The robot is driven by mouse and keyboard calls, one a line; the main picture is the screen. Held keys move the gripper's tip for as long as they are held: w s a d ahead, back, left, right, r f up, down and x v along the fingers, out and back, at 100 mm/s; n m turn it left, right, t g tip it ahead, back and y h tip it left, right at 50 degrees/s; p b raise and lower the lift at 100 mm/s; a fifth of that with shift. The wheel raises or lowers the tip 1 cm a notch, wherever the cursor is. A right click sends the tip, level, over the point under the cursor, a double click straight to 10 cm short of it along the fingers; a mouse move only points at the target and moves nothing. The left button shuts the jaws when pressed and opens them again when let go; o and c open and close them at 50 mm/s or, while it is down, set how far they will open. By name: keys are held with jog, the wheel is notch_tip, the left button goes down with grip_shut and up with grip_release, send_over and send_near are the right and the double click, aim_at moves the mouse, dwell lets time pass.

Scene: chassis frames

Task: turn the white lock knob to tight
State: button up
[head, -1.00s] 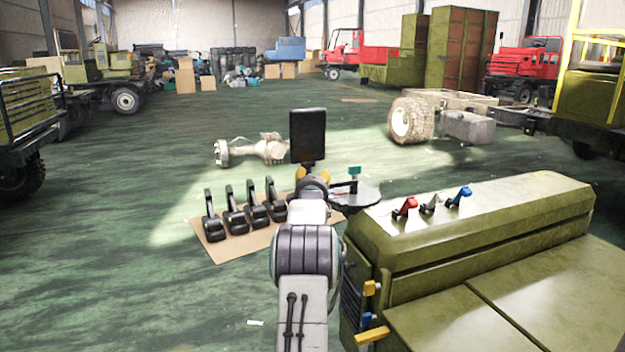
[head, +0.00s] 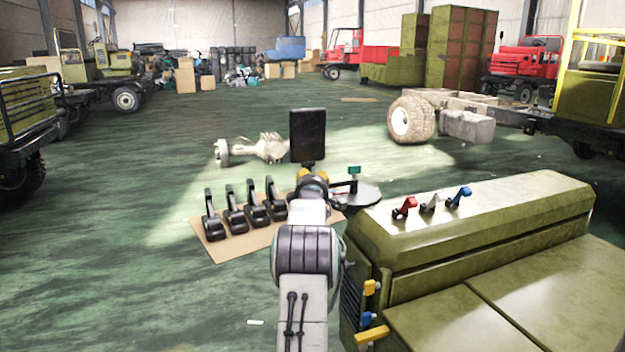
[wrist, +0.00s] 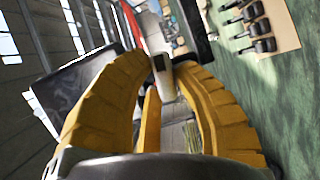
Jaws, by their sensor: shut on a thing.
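My gripper (head: 312,176) is at the end of my outstretched arm, just below a dark upright panel (head: 308,135). In the wrist view its yellow fingers (wrist: 163,64) close in on a pale piece with a small dark patch, which I take to be the white lock knob (wrist: 166,83). The fingers hide much of it, and any tight mark cannot be made out. In the head view my wrist and fingers cover this spot, so the knob does not show there.
A green cabinet (head: 480,225) stands at the right, with a red lever (head: 404,207), a pale lever (head: 429,203) and a blue lever (head: 459,197) on top. Several black pedals (head: 236,219) stand on cardboard at left.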

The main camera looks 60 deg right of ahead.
grip_shut()
jog(key=shift+m+y+b, duration=0.3)
jog(key=shift+m, duration=0.4)
jog(key=o, duration=0.8)
grip_release()
jog(key=shift+a, duration=0.1)
jog(key=shift+v, duration=5.9)
